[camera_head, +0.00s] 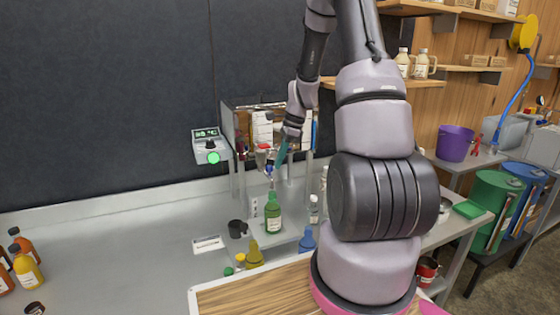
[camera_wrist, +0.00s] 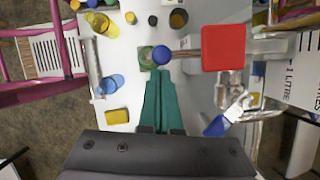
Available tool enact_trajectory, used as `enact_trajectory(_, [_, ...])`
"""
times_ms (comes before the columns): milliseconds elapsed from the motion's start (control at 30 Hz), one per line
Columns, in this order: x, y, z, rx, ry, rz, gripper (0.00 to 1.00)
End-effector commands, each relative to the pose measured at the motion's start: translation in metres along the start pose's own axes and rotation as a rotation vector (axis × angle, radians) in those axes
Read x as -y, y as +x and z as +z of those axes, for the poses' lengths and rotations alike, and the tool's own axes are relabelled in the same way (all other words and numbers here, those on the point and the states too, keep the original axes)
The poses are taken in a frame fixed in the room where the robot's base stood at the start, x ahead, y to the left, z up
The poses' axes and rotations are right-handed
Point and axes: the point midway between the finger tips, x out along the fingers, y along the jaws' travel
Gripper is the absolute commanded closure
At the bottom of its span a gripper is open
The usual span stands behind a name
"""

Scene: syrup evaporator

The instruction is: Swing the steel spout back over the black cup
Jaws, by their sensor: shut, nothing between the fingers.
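My gripper (camera_head: 277,168) reaches down in front of the glass apparatus, with its teal fingers together and nothing between them; they also show in the wrist view (camera_wrist: 162,76). A thin steel bar (camera_wrist: 186,52), probably the spout, runs from a red block to a round blue knob (camera_wrist: 161,55) just ahead of the fingertips. I cannot tell if they touch. A green bottle (camera_head: 273,214) stands below the gripper in the head view. The black cup (camera_head: 237,229) stands left of that bottle. The spout's outlet is not clear in either view.
A control box (camera_head: 210,147) with a green button hangs at the left of the apparatus. A yellow bottle (camera_head: 254,254) and a blue one (camera_head: 307,240) stand in front. My arm hides the right part of the bench. The bench at left is mostly clear.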

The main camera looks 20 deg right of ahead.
Motion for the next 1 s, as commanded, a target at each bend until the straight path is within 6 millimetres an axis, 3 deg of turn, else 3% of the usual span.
enact_trajectory(567, [-0.006,0.004,0.011,0.0,0.109,-0.038,1.0])
enact_trajectory(1000, [-0.014,0.015,0.043,0.0,0.426,-0.152,1.0])
